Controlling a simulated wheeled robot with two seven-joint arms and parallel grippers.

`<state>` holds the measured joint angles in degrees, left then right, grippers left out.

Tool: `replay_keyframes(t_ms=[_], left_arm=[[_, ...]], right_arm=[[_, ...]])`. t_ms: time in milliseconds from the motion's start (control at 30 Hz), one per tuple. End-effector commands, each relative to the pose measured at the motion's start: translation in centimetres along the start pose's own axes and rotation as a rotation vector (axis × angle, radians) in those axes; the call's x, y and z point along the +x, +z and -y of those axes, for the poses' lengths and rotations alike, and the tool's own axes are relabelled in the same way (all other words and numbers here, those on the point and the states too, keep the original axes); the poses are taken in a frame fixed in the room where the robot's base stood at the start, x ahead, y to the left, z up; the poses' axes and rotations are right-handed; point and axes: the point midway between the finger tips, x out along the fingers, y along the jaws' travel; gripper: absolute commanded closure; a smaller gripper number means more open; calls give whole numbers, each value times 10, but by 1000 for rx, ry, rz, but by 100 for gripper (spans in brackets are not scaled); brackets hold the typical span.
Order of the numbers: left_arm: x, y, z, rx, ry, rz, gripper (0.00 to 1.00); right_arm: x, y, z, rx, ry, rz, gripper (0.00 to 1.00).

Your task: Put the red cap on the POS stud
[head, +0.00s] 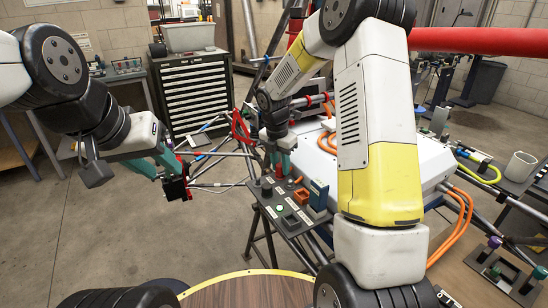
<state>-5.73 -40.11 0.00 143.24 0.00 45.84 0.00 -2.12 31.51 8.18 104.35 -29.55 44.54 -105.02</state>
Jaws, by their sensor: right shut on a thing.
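My right gripper (280,156), with teal fingers, points down just above the back of a small dark panel (290,225).
The white chassis body (405,165) and orange cables (461,225) lie to the right. A tool cabinet (194,92) stands behind. The floor at left is clear.

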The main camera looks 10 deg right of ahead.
Motion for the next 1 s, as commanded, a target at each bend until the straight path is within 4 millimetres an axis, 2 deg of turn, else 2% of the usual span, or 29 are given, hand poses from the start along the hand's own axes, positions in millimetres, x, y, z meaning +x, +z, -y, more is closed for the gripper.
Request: replay_keyframes(t_ms=[467, 500, 833, 1000], left_arm=[[0, 0, 0, 0, 0, 0, 64], [0, 0, 0, 0, 0, 0, 64], [0, 0, 0, 0, 0, 0, 64], [0, 0, 0, 0, 0, 0, 64]], right_arm=[[10, -1, 0, 0, -1, 0, 100], [10, -1, 0, 0, -1, 0, 65], [9, -1, 0, 0, 0, 0, 64], [-2, -1, -1, 1, 2, 2, 64]])
